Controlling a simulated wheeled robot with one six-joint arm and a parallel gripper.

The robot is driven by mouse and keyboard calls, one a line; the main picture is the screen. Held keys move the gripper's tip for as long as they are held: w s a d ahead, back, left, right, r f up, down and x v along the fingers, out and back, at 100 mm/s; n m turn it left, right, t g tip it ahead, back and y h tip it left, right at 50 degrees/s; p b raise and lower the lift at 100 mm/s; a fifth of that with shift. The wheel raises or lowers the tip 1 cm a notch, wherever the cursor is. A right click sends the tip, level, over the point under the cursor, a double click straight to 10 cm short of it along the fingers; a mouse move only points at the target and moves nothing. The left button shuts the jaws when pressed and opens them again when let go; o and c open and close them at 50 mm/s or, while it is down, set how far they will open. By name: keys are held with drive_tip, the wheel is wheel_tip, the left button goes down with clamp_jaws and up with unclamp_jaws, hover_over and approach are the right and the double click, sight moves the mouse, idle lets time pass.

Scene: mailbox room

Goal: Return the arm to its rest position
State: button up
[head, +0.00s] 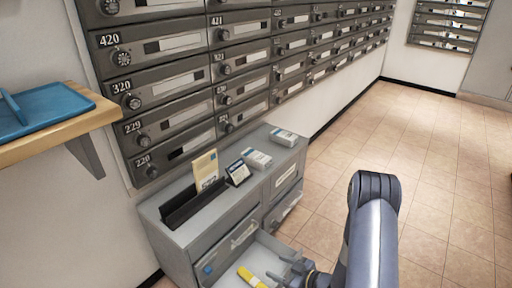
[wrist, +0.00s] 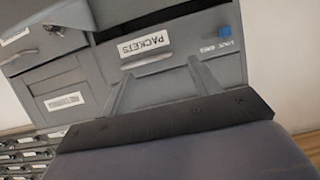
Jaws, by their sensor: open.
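My gripper (head: 284,270) is at the bottom of the head view, at the end of my dark arm, over or beside an open pale drawer. In the wrist view its two grey fingers (wrist: 160,76) stand well apart with nothing between them. They point at a grey cabinet front with a label reading PACKETS (wrist: 144,46), seen upside down. A yellow item (head: 251,277) lies in the open drawer, left of my gripper. I cannot tell how far the fingers are from the cabinet front.
The grey cabinet (head: 170,220) bears a dark tray, a card, a small display and white stacks. Numbered mailboxes (head: 165,95) line the wall behind. A wooden shelf (head: 70,130) with a blue tray (head: 40,112) juts out at left. The tiled floor (head: 440,160) at right is clear.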

drive_tip(key=w+d+r+m+t+h+p, duration=0.1)
drive_tip(key=d+r+m+t+h+p, duration=0.1)
drive_tip(key=r+p, duration=1.1)
drive_tip(key=d+r+m+t+h+p, duration=0.2)
drive_tip(key=r+m+t+h+p, duration=0.2)
drive_tip(key=r+p, duration=0.8)
drive_tip(key=shift+w+d+r+m+t+p, duration=0.2)
drive_tip(key=shift+w+r+m+t+p, duration=0.35)
drive_tip(key=shift+r, duration=3.35)
drive_tip(key=shift+s+t, duration=0.2)
drive_tip(key=shift+t, duration=0.05)
